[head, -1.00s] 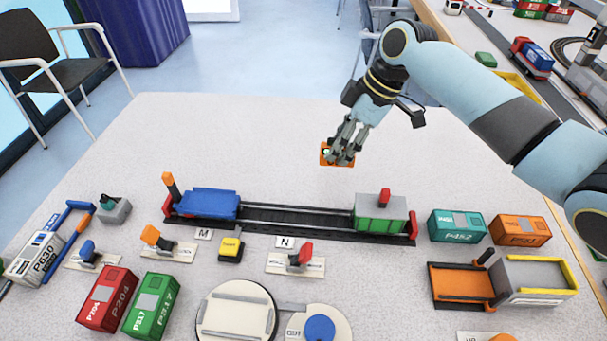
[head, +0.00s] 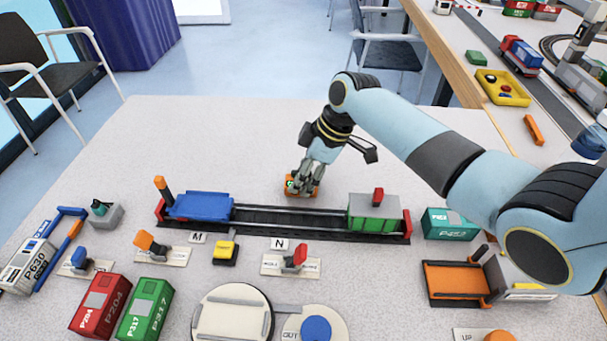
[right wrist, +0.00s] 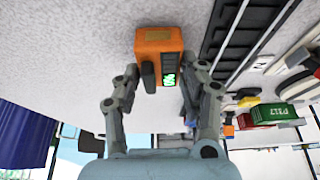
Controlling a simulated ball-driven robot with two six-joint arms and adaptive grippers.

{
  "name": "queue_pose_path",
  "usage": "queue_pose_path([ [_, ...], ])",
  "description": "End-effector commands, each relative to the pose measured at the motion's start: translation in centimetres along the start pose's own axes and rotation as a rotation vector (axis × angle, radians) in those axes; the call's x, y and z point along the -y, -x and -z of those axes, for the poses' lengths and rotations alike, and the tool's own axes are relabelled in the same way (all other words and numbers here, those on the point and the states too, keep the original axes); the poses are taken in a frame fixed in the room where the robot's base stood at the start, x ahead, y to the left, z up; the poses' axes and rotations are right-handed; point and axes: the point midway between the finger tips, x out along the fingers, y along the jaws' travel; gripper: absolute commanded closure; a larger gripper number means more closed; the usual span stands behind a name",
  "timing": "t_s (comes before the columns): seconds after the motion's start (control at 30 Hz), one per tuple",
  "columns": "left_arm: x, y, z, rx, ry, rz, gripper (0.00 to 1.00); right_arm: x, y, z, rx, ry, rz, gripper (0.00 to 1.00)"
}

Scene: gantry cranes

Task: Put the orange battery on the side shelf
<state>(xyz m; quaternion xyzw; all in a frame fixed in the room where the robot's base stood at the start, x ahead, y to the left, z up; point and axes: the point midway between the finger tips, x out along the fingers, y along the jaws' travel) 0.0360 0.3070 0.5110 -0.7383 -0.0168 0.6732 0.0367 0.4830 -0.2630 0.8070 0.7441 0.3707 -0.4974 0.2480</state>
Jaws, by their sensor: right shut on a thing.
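The orange battery (head: 314,190), a small block with a green lit display, is between the fingers of my right gripper (head: 303,181). The right wrist view shows the battery (right wrist: 157,40) with a finger on each side of it. My right gripper is shut on it, low over the white table just behind the track. I cannot tell whether the battery touches the table. A side surface with a wooden edge (head: 447,50) runs along the upper right; I cannot tell whether it is the side shelf. My left gripper is not in view.
A black track (head: 290,217) carries a blue wagon (head: 203,205) and a green-grey wagon (head: 373,211). Containers, levers and a turntable (head: 232,315) fill the front. A yellow tray (head: 503,88) and an orange bar (head: 533,129) lie at the upper right. The table's back left is clear.

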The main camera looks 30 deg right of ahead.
Motion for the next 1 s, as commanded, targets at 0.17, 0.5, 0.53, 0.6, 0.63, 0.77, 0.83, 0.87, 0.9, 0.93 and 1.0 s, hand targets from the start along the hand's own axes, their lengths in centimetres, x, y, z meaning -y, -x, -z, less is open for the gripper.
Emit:
queue_pose_path([
  [0.17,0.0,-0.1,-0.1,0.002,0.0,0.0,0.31,0.0,-0.1,-0.1,0.0,0.0,0.0,0.43],
  [0.5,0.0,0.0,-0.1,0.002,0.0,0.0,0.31,0.0,0.0,0.0,0.0,0.0,0.0,0.35],
  [0.53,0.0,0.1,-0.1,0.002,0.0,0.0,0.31,0.0,0.2,0.1,0.0,0.0,0.0,0.35],
  [0.6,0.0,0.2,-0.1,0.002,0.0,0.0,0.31,-0.1,0.8,0.0,0.0,0.0,-0.002,0.35],
  [0.63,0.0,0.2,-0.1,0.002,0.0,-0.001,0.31,-0.1,1.2,0.0,0.0,0.0,-0.003,0.35],
  [0.77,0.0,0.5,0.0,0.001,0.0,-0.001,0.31,-0.1,3.9,0.0,0.001,0.001,-0.004,0.35],
  [0.83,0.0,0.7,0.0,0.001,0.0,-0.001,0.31,-0.1,5.6,0.0,0.001,0.003,-0.005,0.35],
  [0.87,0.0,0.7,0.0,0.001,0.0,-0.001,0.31,-0.1,6.3,0.0,0.0,0.002,-0.005,0.35],
  [0.9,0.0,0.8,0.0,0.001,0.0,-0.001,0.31,-0.2,7.2,0.0,0.002,0.003,-0.005,0.35],
  [0.93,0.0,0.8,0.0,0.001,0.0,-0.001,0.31,-0.1,7.8,0.0,0.001,0.003,-0.004,0.35],
  [1.0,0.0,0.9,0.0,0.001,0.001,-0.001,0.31,-0.1,9.2,-0.1,0.002,0.002,-0.004,0.35],
])
